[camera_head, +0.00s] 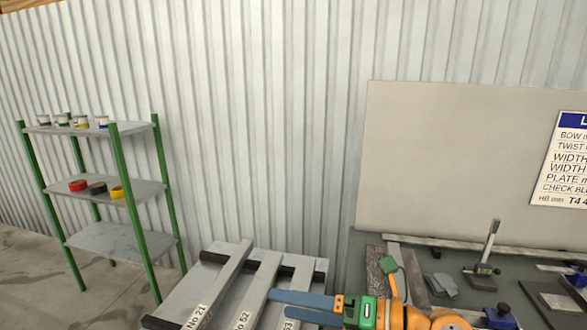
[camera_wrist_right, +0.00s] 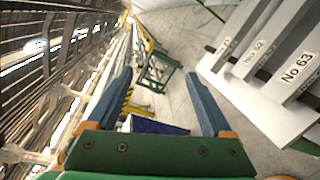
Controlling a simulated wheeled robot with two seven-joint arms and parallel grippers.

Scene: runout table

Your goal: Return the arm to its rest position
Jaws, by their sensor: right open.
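My right gripper (camera_head: 278,303) comes in at the bottom of the head view on an orange arm, its two blue fingers pointing left. It is in front of the labelled grey bars (camera_head: 262,288) in the picture. In the right wrist view the gripper (camera_wrist_right: 158,78) shows its blue fingers spread well apart with nothing between them. It is open and empty. My left gripper is not in view.
Labelled bars lie on a light stand beside the gripper; they also show in the wrist view (camera_wrist_right: 285,75). A dark bench (camera_head: 450,292) with gauges and blocks stands at right. A green-posted shelf (camera_head: 110,240) with tins and tape rolls stands at left. Floor shows between.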

